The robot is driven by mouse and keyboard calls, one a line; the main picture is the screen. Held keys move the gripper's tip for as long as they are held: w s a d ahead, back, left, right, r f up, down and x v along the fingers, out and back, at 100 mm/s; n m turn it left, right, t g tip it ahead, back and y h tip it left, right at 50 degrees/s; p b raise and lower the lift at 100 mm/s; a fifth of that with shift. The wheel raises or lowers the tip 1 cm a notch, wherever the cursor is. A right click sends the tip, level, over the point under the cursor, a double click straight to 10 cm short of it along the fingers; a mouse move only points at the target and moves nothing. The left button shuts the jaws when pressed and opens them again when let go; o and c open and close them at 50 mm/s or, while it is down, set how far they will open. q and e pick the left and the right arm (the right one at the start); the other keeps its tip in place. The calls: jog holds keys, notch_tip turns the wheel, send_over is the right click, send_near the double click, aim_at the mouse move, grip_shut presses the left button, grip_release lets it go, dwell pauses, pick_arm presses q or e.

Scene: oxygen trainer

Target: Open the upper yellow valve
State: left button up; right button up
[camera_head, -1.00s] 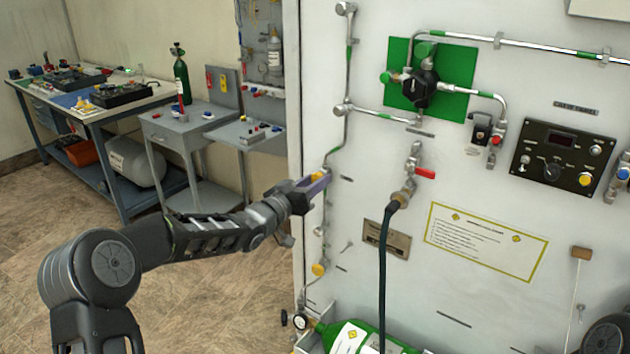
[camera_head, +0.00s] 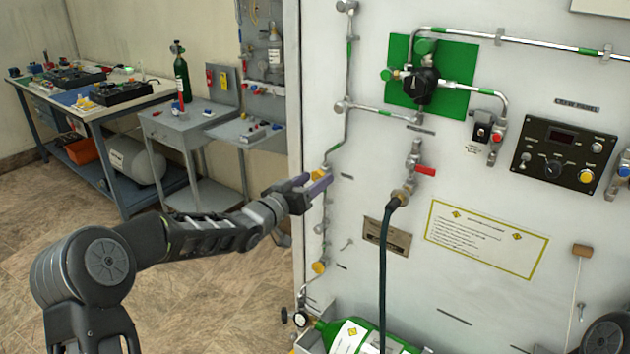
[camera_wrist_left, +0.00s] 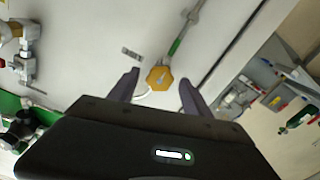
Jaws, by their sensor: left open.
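The upper yellow valve (camera_head: 318,174) sits on the thin pipe near the panel's left edge, partly hidden by my left gripper in the head view. In the left wrist view the yellow valve knob (camera_wrist_left: 160,78) shows whole, between and beyond the two fingertips. My left gripper (camera_head: 318,186) is open around the line of the knob, with a finger on each side; the wrist view shows its fingers (camera_wrist_left: 158,84) apart from the knob. I cannot tell how deep the fingers reach. The lower yellow valve (camera_head: 318,268) is farther down the same pipe. My right gripper is not in view.
The white panel (camera_head: 470,330) carries a red-handled valve (camera_head: 425,171) with a dark hose (camera_head: 383,280) to the right of the gripper. A green cylinder (camera_head: 330,332) lies at the panel's foot. Benches (camera_head: 165,125) stand at the back left, with open floor before them.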

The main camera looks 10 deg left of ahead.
pick_arm(q)
jog(key=b+v, duration=0.1)
jog(key=v, duration=0.6)
dwell(0.3)
jog(key=s+d+f+n+g+y, duration=0.15)
jog(key=s+f, duration=0.25)
jog(key=f, duration=0.6)
jog(key=s+d+f+n+g+y, duration=0.1)
jog(key=s+d+f+g, duration=0.3)
jog(key=f, duration=0.6)
jog(key=s+f+n+g+y, duration=0.15)
jog(key=s+f, duration=0.35)
jog(key=f, duration=0.5)
jog(key=s+d+f+g, duration=0.3)
jog(key=s+f, duration=0.2)
jog(key=s, duration=0.4)
jog(key=s+d+f+g+h, duration=0.1)
jog(key=s+d+f+g, duration=0.2)
jog(key=s, duration=0.7)
jog(key=s+d+f+m+g, duration=0.1)
jog(key=s+d+f+g, duration=0.2)
jog(key=s, duration=0.7)
jog(key=x, duration=0.4)
jog(key=shift+d, duration=0.3)
